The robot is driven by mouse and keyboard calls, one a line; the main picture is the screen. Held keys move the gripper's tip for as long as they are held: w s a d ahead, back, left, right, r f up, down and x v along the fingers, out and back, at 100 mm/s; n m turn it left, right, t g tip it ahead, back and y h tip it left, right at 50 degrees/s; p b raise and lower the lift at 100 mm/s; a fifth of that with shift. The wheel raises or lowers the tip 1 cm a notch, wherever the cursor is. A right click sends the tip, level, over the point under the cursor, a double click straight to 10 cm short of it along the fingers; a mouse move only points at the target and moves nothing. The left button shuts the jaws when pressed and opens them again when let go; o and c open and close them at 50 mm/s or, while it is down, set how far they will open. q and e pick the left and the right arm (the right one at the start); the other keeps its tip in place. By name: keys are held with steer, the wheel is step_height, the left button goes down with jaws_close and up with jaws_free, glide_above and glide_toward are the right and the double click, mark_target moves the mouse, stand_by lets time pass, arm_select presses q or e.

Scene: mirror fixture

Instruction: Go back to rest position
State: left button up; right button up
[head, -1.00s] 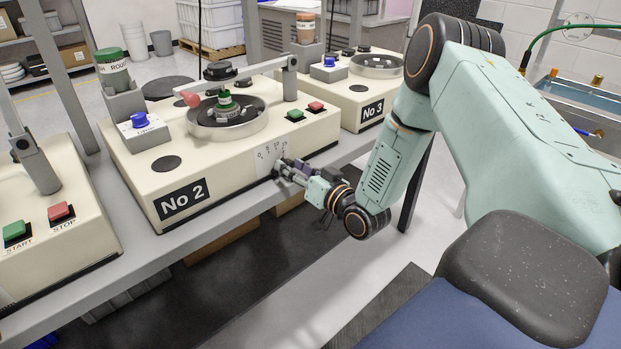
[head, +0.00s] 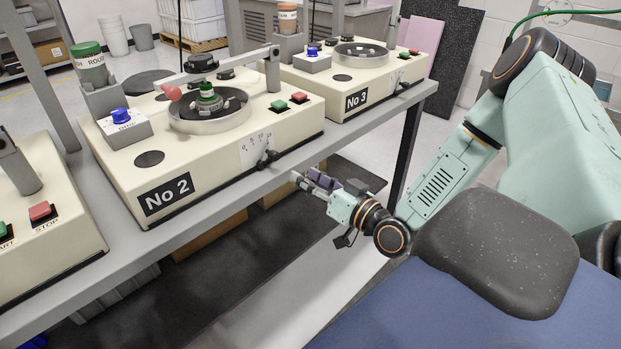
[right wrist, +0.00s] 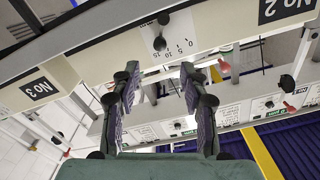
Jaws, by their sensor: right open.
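My right gripper (head: 308,180) is in front of the No 2 machine (head: 215,160), just off the bench's front edge, and holds nothing. In the right wrist view its two fingers (right wrist: 157,82) stand apart with an empty gap between them. The No 2 machine's black dial knob (head: 267,159) and its 0-to-15 scale sit on the front face, clear of the fingers. The knob also shows in the right wrist view (right wrist: 160,43). My left gripper is out of view.
The bench edge (head: 240,187) runs diagonally close to my right gripper. The No 3 machine (head: 365,90) stands further along, with a bench leg (head: 405,150) below it. Another machine (head: 40,215) with a red STOP button is at the left. Open floor (head: 290,270) lies below the gripper.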

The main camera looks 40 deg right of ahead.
steer(key=shift+f, duration=0.1)
stand_by(0.5)
steer(key=s+a+f+m+g, duration=0.1)
steer(key=s+a+f+g, duration=0.4)
steer(key=f, duration=0.2)
steer(key=s+a+f+g, duration=0.5)
steer(key=f, duration=0.3)
steer(key=s+a+f+n+g, duration=0.1)
steer(key=s+g, duration=0.1)
steer(key=s, duration=0.4)
steer(key=s+a+f+n+g+h, duration=0.1)
steer(key=s+a+f+g, duration=0.1)
steer(key=s, duration=0.4)
steer(key=s+a+f+n+g, duration=0.1)
steer(key=s+a+f+g, duration=0.1)
steer(key=s+g, duration=0.2)
steer(key=shift+s+a+n+h, duration=0.15)
steer(key=shift+s+n+h, duration=0.2)
steer(key=shift+s, duration=1.1)
steer(key=shift+f, duration=0.1)
stand_by(0.8)
